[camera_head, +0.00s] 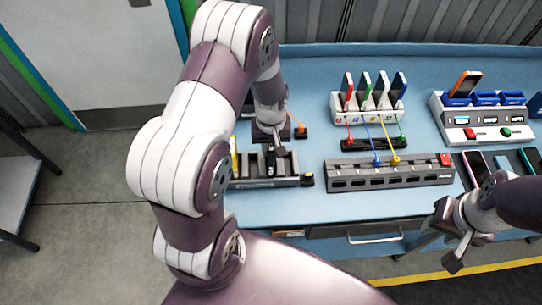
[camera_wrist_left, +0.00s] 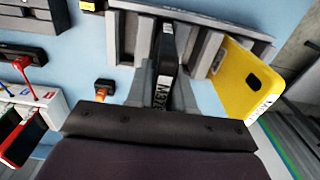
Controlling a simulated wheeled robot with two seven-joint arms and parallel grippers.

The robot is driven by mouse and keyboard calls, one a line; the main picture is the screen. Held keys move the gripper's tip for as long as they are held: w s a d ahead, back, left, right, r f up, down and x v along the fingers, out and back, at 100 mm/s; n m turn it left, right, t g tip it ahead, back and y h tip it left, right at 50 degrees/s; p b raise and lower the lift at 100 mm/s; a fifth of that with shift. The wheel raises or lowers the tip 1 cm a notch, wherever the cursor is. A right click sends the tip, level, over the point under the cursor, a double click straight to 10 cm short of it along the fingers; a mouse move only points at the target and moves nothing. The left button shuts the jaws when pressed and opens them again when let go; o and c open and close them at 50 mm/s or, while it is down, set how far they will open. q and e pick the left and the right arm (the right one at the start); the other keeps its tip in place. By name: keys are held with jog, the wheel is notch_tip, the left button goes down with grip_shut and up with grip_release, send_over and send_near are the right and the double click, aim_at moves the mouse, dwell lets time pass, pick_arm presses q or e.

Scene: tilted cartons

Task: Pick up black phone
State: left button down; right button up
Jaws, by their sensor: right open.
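The black phone (camera_wrist_left: 167,62) stands on edge in a slot of the grey rack, with a white label on its near edge. Its dark edge also shows in the head view (camera_head: 270,167), below my gripper. My left gripper (camera_wrist_left: 165,85) has one finger on each side of the black phone, very close to its faces; I cannot tell whether they press on it. In the head view my left gripper (camera_head: 271,146) is over the rack (camera_head: 292,182). My right gripper (camera_head: 446,232) is open and empty at the table's front right.
A yellow phone (camera_wrist_left: 247,80) leans in the same rack, close to my left gripper. A white stand (camera_head: 367,117) holds several coloured phones with cables. A grey multi-slot block (camera_head: 390,174) lies right of the rack. Bare blue table (camera_head: 300,208) lies in front.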

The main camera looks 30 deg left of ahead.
pick_arm(q)
jog(key=shift+s, duration=0.15)
jog(key=shift+r, duration=0.25)
jog(key=r+b, duration=0.1)
jog(key=r, duration=0.1)
jog(key=d+r+b, duration=0.1)
jog(key=r, duration=0.1)
jog(key=s+d+r+b, duration=0.2)
jog(key=d+r, duration=0.4)
jog(key=d, duration=0.4)
jog(key=shift+s+r, duration=0.3)
jog(key=shift+s, duration=0.15)
jog(key=shift+d, duration=0.1)
jog(key=shift+r, duration=0.15)
jog(key=shift+r+p, duration=0.3)
jog(key=shift+r, duration=0.05)
